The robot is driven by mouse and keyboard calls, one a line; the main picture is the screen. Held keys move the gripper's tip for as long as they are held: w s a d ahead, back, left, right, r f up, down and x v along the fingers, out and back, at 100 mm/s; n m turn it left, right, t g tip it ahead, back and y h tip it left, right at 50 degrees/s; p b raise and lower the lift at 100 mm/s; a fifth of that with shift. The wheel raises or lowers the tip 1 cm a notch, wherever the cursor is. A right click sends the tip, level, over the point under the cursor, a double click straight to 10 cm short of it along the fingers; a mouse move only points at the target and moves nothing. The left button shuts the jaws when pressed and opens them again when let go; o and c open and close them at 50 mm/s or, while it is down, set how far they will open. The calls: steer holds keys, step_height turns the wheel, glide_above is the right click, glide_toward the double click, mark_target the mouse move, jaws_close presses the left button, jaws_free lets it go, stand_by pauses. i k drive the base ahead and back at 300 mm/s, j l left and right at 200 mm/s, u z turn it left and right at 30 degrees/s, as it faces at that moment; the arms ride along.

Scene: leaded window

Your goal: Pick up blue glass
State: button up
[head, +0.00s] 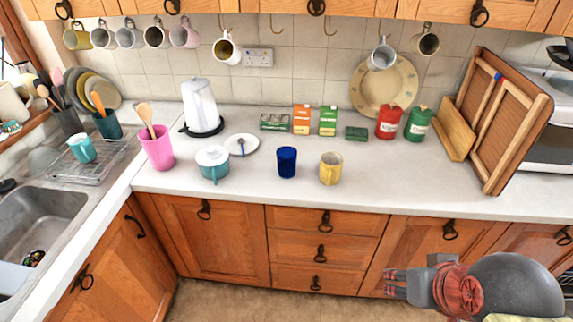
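The blue glass (287,162) stands upright on the white worktop, near its front edge, between a teal lidded pot (213,170) and a yellow mug (331,170). It is in full view, with nothing touching it. My gripper (388,282) is at the lower right, in front of the cupboard doors and below the worktop edge. It points left, its two fingers apart with nothing between them. The glass is up and to the left of it.
A pink utensil pot (157,148), a white kettle (201,107) and a white plate (241,145) are left of the glass. Small boxes (302,119) and red and green canisters (389,122) stand behind. Bare worktop (420,175) lies right of the yellow mug.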

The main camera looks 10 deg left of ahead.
mark_target(286, 156)
steer(key=i+j, duration=0.1)
steer(key=j, duration=0.35)
steer(key=i+j, duration=0.1)
steer(key=j, duration=0.4)
steer(key=i+j, duration=0.1)
steer(key=j, duration=0.35)
